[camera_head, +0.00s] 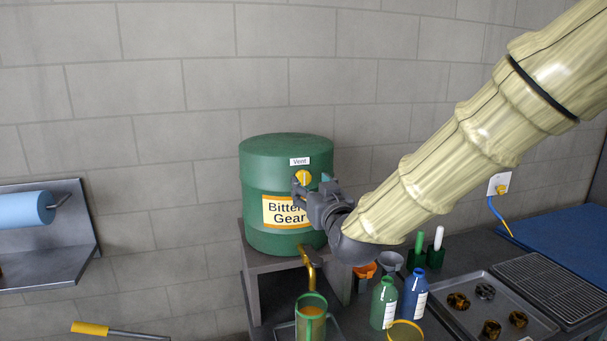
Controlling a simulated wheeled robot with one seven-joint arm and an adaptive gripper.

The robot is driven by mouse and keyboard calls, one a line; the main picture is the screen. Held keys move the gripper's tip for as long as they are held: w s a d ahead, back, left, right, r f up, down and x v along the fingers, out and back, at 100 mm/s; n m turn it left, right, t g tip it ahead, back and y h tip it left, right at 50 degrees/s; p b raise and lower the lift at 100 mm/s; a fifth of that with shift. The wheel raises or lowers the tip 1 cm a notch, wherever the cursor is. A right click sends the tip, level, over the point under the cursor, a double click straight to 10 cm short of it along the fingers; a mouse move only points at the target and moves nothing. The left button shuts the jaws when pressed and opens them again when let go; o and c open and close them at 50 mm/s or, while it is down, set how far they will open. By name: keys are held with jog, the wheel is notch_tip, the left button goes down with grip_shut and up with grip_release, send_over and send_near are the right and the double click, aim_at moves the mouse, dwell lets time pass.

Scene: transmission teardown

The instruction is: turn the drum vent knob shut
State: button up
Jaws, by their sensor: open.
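A green drum (262,155) with a "Vent" label near its top and a large yellow-and-white label below stands on a grey stand. The yellow vent knob (303,177) sits on the drum's front, just under the "Vent" label. My gripper (300,187) is open at the drum's front, right by the knob. Its fingers cover the knob's lower edge, and I cannot tell whether they touch it. My arm reaches in from the upper right.
A brass tap (309,268) hangs from the drum over a green-rimmed container (311,318). A green bottle (384,303) and a blue bottle (414,295) stand below my arm. A metal tray (470,330) with several small gears lies at right. A blue roll (27,208) hangs at left.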

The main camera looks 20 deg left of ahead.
aim_at(304, 180)
jog(key=p+x, duration=0.1)
jog(key=x, duration=0.3)
jog(key=shift+w+a+r+p, duration=0.1)
jog(key=shift+a+r+p, duration=0.1)
jog(key=shift+a+p, duration=0.15)
jog(key=shift+w+a+f, duration=0.2)
jog(key=shift+w+a, duration=0.05)
jog(key=shift+w, duration=0.5)
jog(key=shift+s+a, duration=0.1)
jog(key=c, duration=1.1)
